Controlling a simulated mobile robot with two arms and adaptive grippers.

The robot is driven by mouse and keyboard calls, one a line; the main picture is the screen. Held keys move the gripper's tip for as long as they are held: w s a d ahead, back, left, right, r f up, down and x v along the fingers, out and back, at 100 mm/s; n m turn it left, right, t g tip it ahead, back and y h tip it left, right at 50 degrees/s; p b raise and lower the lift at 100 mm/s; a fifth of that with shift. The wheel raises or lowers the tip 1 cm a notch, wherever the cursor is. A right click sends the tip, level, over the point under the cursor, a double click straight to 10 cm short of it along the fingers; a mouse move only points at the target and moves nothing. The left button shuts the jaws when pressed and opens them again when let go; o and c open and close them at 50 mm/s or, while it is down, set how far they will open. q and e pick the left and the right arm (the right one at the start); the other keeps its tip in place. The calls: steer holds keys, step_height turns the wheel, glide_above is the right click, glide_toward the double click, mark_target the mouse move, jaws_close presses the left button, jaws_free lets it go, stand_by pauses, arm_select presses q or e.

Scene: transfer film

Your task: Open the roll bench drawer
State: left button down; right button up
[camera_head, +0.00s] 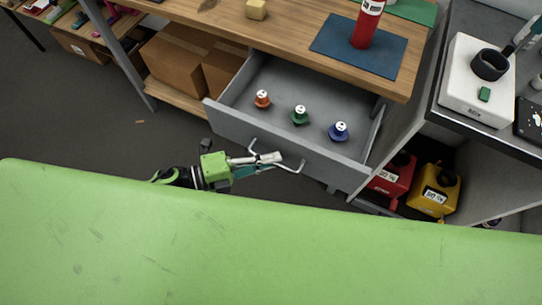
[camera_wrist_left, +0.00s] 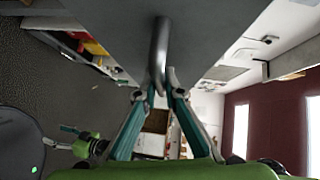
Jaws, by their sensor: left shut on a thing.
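The grey roll bench drawer (camera_head: 284,146) stands pulled out from under the wooden bench top in the head view. Its inside shows an orange (camera_head: 262,99), a green (camera_head: 300,115) and a blue (camera_head: 338,131) knob-like piece, each with a white top. My left gripper (camera_head: 272,158) is at the drawer front, shut on the bar handle (camera_head: 295,168). In the left wrist view the handle (camera_wrist_left: 159,50) runs between the fingertips of the left gripper (camera_wrist_left: 162,88).
A green surface (camera_head: 270,250) fills the front of the head view. A blue mat (camera_head: 330,45) with a red cylinder (camera_head: 366,25) lies on the bench top. Cardboard boxes (camera_head: 175,60) stand below left. Red (camera_head: 392,180) and yellow (camera_head: 434,190) containers stand low at right.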

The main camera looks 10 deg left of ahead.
arm_select(q)
steer(key=c, duration=2.1)
jaws_free()
steer(key=shift+c, duration=0.2)
steer(key=shift+a, duration=0.1)
steer(key=v, duration=1.2)
